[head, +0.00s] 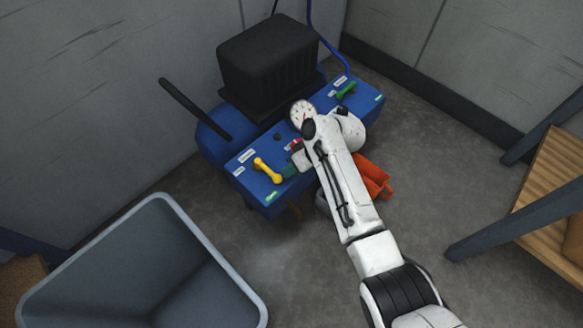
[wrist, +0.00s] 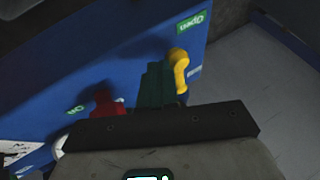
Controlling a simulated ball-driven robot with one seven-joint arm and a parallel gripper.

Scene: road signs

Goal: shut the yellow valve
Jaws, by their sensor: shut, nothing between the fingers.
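The yellow valve (head: 268,170) is a lever handle on the top panel of a blue machine (head: 230,175), and it lies diagonally in the head view. A green "Open" label (head: 271,196) is just below its lower right end. In the wrist view the yellow valve (wrist: 180,66) stands just right of my fingers, with the "Open" label (wrist: 190,22) above it. My gripper (head: 290,170) has dark green fingers, pressed together and empty, which also show in the wrist view (wrist: 155,85). They are close beside the handle; I cannot tell whether they touch it.
A red handle (wrist: 103,103) is left of my fingers in the wrist view. A green handle (head: 345,92) is at the panel's far right. A black box (head: 268,62) stands behind the panel. A grey bin (head: 160,270) is at lower left, an orange object (head: 372,177) beyond my arm.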

